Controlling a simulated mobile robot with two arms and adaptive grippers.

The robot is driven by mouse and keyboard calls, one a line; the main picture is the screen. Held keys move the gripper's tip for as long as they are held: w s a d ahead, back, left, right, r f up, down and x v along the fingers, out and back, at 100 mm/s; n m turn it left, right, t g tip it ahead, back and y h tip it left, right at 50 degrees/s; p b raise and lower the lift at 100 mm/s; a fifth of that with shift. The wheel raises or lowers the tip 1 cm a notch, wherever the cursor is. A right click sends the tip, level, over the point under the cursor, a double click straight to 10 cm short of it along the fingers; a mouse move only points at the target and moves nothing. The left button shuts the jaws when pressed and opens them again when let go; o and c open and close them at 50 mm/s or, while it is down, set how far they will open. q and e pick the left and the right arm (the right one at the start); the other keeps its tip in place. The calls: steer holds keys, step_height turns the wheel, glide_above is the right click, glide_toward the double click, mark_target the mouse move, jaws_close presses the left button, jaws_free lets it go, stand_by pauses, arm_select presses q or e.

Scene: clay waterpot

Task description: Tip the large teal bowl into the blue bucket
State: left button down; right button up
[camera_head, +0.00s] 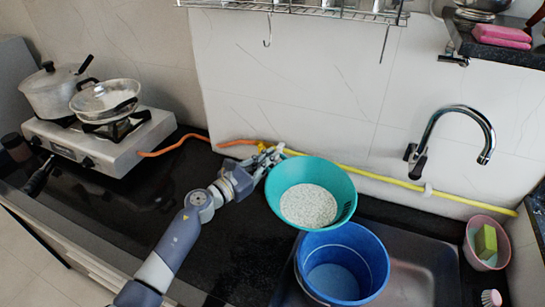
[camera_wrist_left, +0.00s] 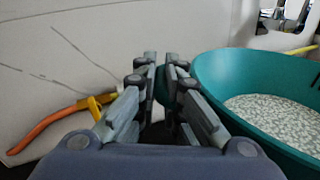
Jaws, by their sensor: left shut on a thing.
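The large teal bowl (camera_head: 347,208) holds a layer of pale white grains. In the head view it is beside and just behind the blue bucket (camera_head: 372,240), partly overlapping its rear rim from this angle. It looks close to level. My left gripper (camera_head: 270,160) is at the bowl's left rim. In the left wrist view the gripper (camera_wrist_left: 163,75) has its fingers close together, shut on the rim of the teal bowl (camera_wrist_left: 215,85). The blue bucket stands upright in the sink, with no grains visible inside. My right gripper is in neither view.
A stove (camera_head: 100,145) with a pot and a pan stands at the left. An orange and yellow hose (camera_head: 365,172) runs along the wall. A faucet (camera_head: 425,140) rises behind the sink. A pink basin (camera_head: 505,242) is at the right.

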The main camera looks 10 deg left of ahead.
arm_select(q)
steer(key=shift+a+f, duration=0.1)
steer(key=shift+a, duration=0.05)
steer(key=shift+n, duration=0.5)
step_height(320, 180, up, 4)
steer(key=p, duration=0.4)
steer(key=shift+a, duration=0.1)
steer(key=shift+a+r+p, duration=0.1)
steer(key=shift+r+p, duration=0.45)
steer(key=shift+f, duration=0.1)
